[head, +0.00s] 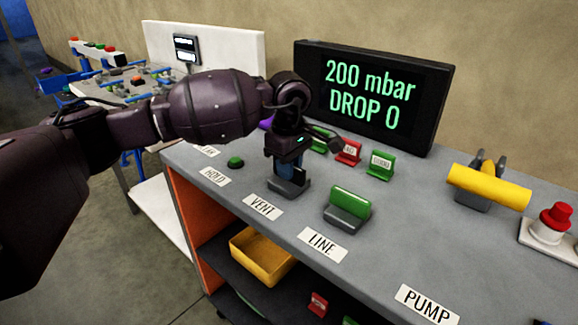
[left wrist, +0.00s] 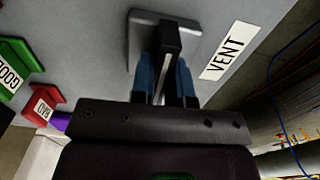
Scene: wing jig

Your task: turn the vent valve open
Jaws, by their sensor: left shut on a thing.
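The vent valve (head: 289,188) stands on the grey bench behind the VENT label (head: 262,207). It has a grey base and a dark upright handle. My left gripper (head: 291,168) points down onto it from above. In the left wrist view the blue fingers of my left gripper (left wrist: 165,82) are on either side of the dark handle of the vent valve (left wrist: 170,40) and shut on it. The VENT label (left wrist: 221,50) lies beside the base. My fingers partly hide the handle. My right gripper is not in view.
A display (head: 372,95) reads "200 mbar DROP 0". The green-handled LINE valve (head: 348,207) stands right of the vent valve. Green and red tags (head: 348,151) stand behind. A yellow handle (head: 489,187) and red button (head: 556,215) are at right. A yellow bin (head: 262,258) sits below.

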